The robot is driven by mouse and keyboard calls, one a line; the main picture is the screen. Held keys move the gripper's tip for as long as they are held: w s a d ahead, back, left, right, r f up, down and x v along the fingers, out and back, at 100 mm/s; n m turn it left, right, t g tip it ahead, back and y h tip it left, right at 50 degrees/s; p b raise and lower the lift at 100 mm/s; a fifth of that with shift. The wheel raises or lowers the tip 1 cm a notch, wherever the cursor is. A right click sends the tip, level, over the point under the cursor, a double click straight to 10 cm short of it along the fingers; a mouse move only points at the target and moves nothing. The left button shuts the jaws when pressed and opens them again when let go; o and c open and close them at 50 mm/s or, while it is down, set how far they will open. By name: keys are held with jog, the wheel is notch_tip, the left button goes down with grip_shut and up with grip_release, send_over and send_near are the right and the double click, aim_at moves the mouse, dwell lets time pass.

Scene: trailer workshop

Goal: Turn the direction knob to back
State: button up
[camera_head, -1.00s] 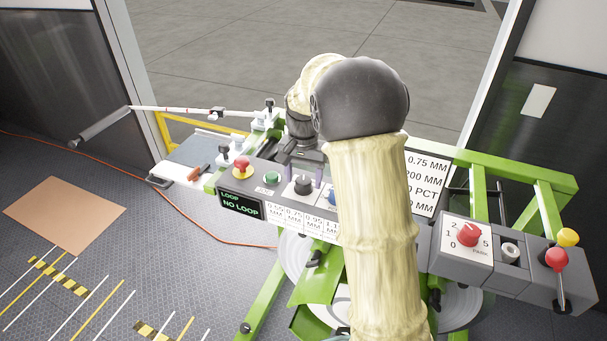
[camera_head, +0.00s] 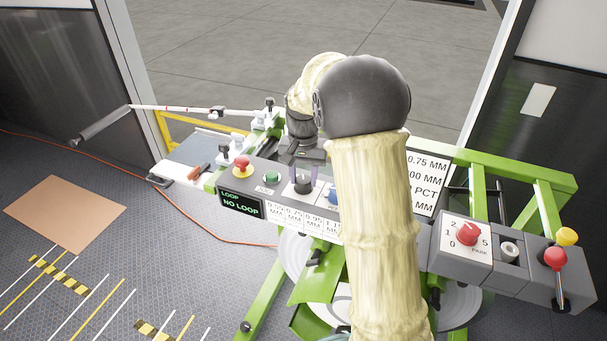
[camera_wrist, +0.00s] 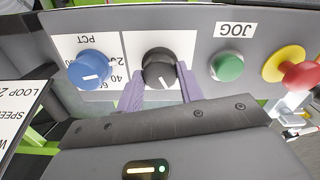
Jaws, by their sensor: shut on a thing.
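A black knob (camera_head: 303,187) sits on a white plate on the grey control panel, between a green button and a blue knob. It also shows in the wrist view (camera_wrist: 158,64), with its pale pointer line towards the bottom of the picture. My gripper (camera_head: 303,176) reaches down to it. In the wrist view its two purple fingers (camera_wrist: 160,82) stand on either side of the black knob and are shut on it. The fingers and gripper body hide much of the plate's lettering, so I cannot read the direction marks.
The blue knob (camera_wrist: 90,70) is close on one side, the green JOG button (camera_wrist: 227,66) on the other. Beyond it is a red and yellow stop button (camera_head: 242,163). A display (camera_head: 241,205) reads "LOOP NO LOOP". A red knob (camera_head: 468,233) is farther right.

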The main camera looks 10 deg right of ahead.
aim_at(303, 179)
jog(key=n+p, duration=0.1)
jog(key=n, duration=0.5)
jog(key=shift+r+n, duration=0.1)
jog(key=shift+n, duration=0.2)
dwell(0.4)
jog(key=o, duration=1)
notch_tip(303, 179, up, 17)
jog(key=b, duration=0.1)
jog(key=shift+r+b, duration=0.2)
jog(key=shift+b, duration=0.15)
